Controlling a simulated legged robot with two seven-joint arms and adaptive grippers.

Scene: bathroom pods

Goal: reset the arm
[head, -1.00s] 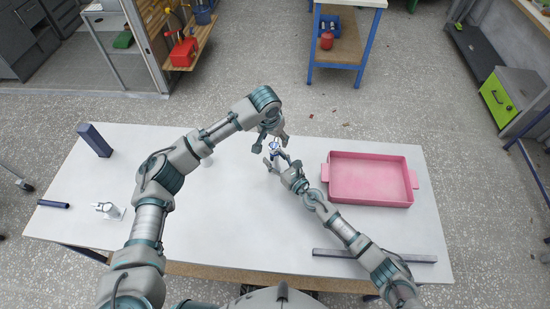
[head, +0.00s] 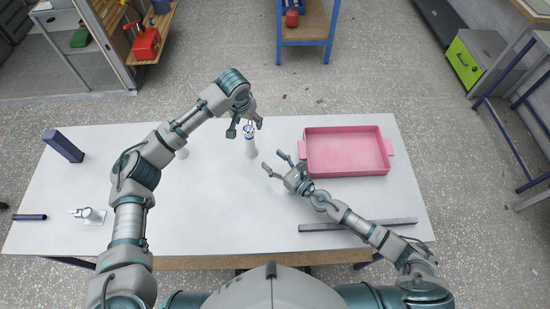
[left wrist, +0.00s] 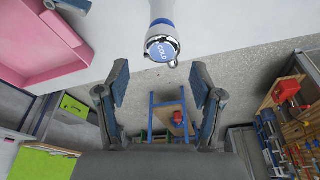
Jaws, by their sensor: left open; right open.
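A white tap piece with a blue ring and a chrome top (head: 251,147) stands upright on the white table. In the left wrist view its chrome end (left wrist: 162,45) shows a blue cap reading COLD. My left gripper (head: 245,127) is open at the top end of this piece. In the left wrist view its spread fingers (left wrist: 159,82) have nothing between them, and the tap piece lies beyond the tips. My right gripper (head: 275,164) is open and empty, a little right of and nearer than the tap piece, apart from it.
A pink tray (head: 390,149) sits right of my right gripper, with a grey bar (head: 357,225) in front. At left are a blue block (head: 62,146), a dark rod (head: 30,217) and another white fitting (head: 92,215). The left middle tabletop is mostly clear.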

